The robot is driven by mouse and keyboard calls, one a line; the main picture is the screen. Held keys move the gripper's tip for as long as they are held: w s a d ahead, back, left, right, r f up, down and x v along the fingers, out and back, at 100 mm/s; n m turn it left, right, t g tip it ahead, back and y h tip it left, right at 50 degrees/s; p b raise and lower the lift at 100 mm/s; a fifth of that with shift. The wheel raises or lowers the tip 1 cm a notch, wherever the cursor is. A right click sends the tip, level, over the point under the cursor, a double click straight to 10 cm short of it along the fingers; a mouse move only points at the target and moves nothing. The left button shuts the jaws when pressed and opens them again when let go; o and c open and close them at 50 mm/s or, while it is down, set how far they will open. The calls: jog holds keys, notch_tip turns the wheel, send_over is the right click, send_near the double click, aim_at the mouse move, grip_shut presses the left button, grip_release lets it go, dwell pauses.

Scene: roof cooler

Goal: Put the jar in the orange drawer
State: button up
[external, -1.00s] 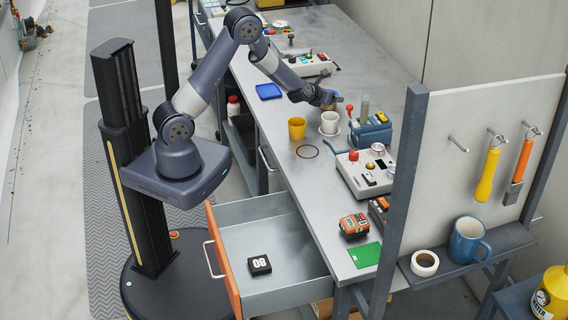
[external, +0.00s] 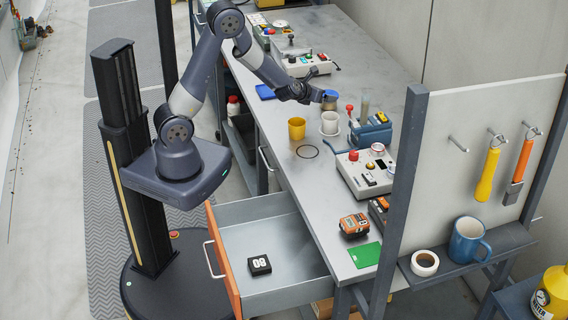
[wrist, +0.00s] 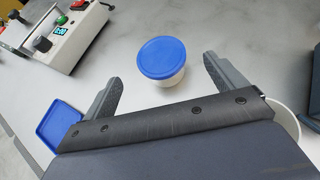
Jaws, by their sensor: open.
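The jar is a pale tub with a blue lid (wrist: 161,57); it stands upright on the bench in the wrist view, ahead of and between my fingertips. In the external view the jar (external: 330,101) is at the bench's middle, just right of my gripper (external: 316,85). My gripper (wrist: 162,72) is open and empty, with the jar apart from both fingers. The orange drawer (external: 233,287) is pulled out at the near end of the bench, and a black block with white digits (external: 260,265) lies inside it.
A blue tray (wrist: 57,125) lies left of my gripper. A control box (external: 365,175) and an orange device (external: 354,225) are nearer the drawer. The drawer has free floor room.

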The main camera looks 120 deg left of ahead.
jog(key=shift+v, duration=2.3)
jog(key=shift+c, duration=0.3)
